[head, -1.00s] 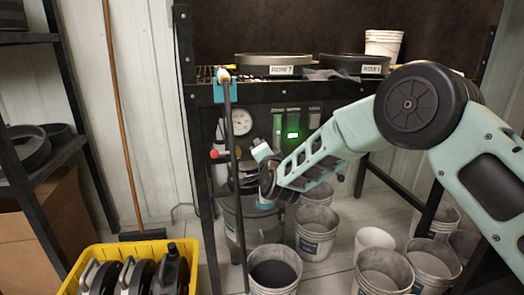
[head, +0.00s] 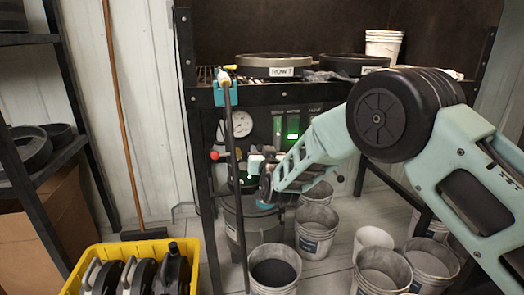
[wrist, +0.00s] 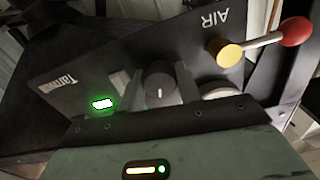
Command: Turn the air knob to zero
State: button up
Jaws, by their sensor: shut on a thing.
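The air knob (wrist: 159,88) is a dark round knob with a short white pointer mark, on the dark panel (wrist: 72,82) lettered AIR. In the wrist view my gripper (wrist: 160,84) has a finger on either side of the knob and is shut on it. The fingers hide the knob's sides, and I cannot read a zero mark. In the head view my gripper (head: 257,164) is at the panel below the gauge, and the knob is hidden there.
A yellow-hubbed lever (wrist: 229,53) with a red ball (wrist: 296,31) stands out beside the knob. A pale round gauge (head: 239,123) and a lit green display (head: 293,137) are close by. A dark upright pole (head: 234,180) stands in front. Several buckets (head: 316,240) crowd the floor below.

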jog(key=shift+n+p, duration=0.3)
jog(key=shift+n, duration=1.4)
jog(key=o, duration=1)
jog(key=p+v, duration=0.1)
jog(key=v, duration=1.6)
jog(key=shift+s, duration=0.25)
jog(key=shift+r, duration=0.1)
